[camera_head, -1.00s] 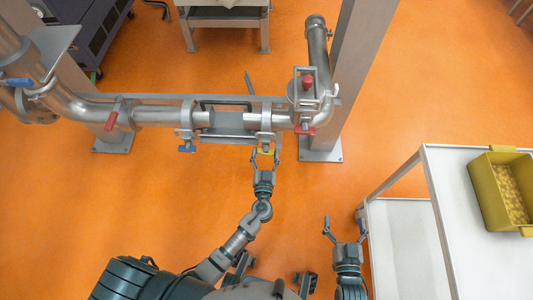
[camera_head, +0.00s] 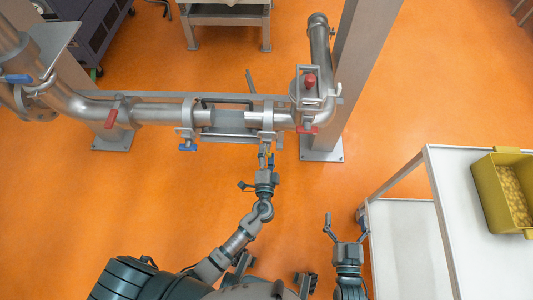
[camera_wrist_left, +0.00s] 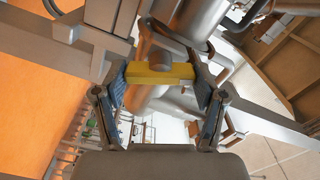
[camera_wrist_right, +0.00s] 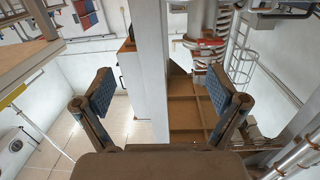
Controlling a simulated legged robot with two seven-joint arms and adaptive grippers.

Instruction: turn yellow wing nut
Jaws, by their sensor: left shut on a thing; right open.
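The yellow wing nut (camera_wrist_left: 158,74) sits on a bolt end at the pipe clamp. In the left wrist view it spans the space between the blue-padded fingers of my left gripper (camera_wrist_left: 160,88), which is shut on it at its two ends. In the head view my left gripper (camera_head: 267,152) reaches up to the clamp (camera_head: 267,118) at the right part of the horizontal pipe, and the nut is mostly hidden there. My right gripper (camera_head: 346,226) is open and empty, low and right of centre. Its spread fingers (camera_wrist_right: 160,95) hold nothing in the right wrist view.
A blue wing nut (camera_head: 188,147) is on the clamp to the left. A white cart (camera_head: 470,215) with a yellow bin (camera_head: 482,190) stands at the right. Orange floor between is clear.

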